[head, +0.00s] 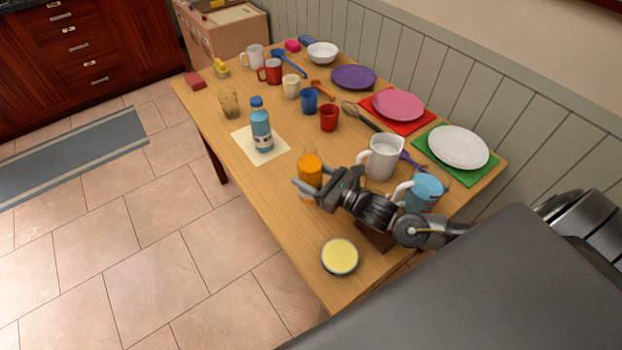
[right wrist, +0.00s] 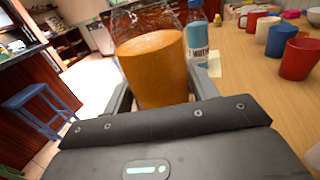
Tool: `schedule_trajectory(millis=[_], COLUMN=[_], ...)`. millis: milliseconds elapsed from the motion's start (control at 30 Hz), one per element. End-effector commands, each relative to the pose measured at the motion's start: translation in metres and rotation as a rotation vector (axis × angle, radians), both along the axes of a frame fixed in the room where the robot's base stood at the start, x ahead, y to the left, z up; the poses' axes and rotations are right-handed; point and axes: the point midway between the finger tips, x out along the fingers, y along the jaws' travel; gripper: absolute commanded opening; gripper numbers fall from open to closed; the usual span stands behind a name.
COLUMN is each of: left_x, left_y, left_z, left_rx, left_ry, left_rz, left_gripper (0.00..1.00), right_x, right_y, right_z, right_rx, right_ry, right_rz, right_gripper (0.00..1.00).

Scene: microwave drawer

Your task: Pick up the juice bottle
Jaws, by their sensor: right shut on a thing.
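The juice bottle (head: 310,169) is clear with orange juice in it and stands upright near the left edge of the wooden table. My right gripper (head: 308,190) is shut on its lower part, with a finger on either side. In the right wrist view the juice bottle (right wrist: 153,65) sits between the fingers of my right gripper (right wrist: 160,95), and its top is cut off by the frame. I cannot tell whether its base touches the table. My left gripper is not in view.
A blue bottle (head: 261,130) stands on a paper sheet (head: 245,140) beyond the juice bottle. A white pitcher (head: 382,158) and a blue pitcher (head: 424,193) stand to the right, close to my right arm. A yellow-topped round container (head: 340,257) is near the front edge.

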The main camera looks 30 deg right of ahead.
Motion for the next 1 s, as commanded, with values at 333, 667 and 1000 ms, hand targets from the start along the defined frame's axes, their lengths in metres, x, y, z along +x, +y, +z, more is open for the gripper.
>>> schedule_trajectory(millis=[333,667,1000], left_x=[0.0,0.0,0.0], left_y=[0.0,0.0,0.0], left_z=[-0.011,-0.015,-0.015], left_rx=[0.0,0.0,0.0], left_ry=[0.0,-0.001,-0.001], left_rz=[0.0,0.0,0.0], left_gripper=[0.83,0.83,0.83], right_x=[-0.058,-0.094,-0.1], right_y=[0.037,0.059,0.063], right_z=[0.053,0.073,0.078], right_rx=[0.008,0.004,0.001], right_ry=[-0.003,-0.002,-0.004], right_rz=[-0.001,-0.002,-0.002], right_gripper=[0.2,0.2,0.2])
